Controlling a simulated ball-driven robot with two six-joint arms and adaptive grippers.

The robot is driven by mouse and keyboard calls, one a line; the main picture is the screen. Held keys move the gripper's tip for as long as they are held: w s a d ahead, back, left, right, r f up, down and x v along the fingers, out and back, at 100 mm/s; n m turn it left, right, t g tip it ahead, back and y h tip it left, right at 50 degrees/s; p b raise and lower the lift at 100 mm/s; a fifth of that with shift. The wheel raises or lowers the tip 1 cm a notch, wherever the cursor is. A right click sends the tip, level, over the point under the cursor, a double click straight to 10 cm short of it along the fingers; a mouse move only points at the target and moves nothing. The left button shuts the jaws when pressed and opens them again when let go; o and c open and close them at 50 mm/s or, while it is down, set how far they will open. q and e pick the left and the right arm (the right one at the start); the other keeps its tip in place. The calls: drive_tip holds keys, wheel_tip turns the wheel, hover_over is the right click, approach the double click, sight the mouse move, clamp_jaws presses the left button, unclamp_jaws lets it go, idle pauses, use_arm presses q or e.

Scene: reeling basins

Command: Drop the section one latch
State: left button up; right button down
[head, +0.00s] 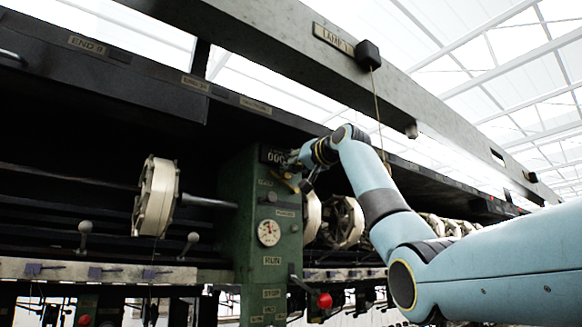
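My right arm comes in from the right, and its gripper (302,178) is at the upper part of a green post (257,200), by a dark counter (272,156). The gripper is small and partly hidden behind its own wrist, so I cannot tell whether it is open, or whether it touches the post. I cannot pick out the section one latch with certainty. A lever with a red knob (324,301) sticks out low on the post, near plates reading RUN and STOP. My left gripper is not in view.
A round gauge (268,232) is on the post. A pale reel (156,197) stands left of it, and more reels (342,222) lie behind my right arm. A grey overhead beam (290,45) carries a black box (368,55) with a hanging cord. A pale rail (100,270) runs low at left.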

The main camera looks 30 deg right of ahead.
drive_tip(key=shift+f, duration=0.1)
drive_tip(key=shift+a+f+b, duration=0.35)
drive_tip(key=shift+f+b, duration=0.35)
drive_tip(key=shift+f, duration=0.2)
drive_tip(key=shift+a+r+p, duration=0.15)
drive_tip(key=shift+r+p, duration=0.6)
drive_tip(key=shift+r, duration=0.1)
drive_tip(key=shift+s+f, duration=0.1)
drive_tip(key=shift+s, duration=0.15)
drive_tip(key=s+d+b, duration=0.1)
drive_tip(key=s+b, duration=0.8)
drive_tip(key=s, duration=0.6)
drive_tip(key=shift+s+f+b, duration=0.3)
drive_tip(key=shift+f, duration=0.05)
drive_tip(key=shift+d, duration=0.1)
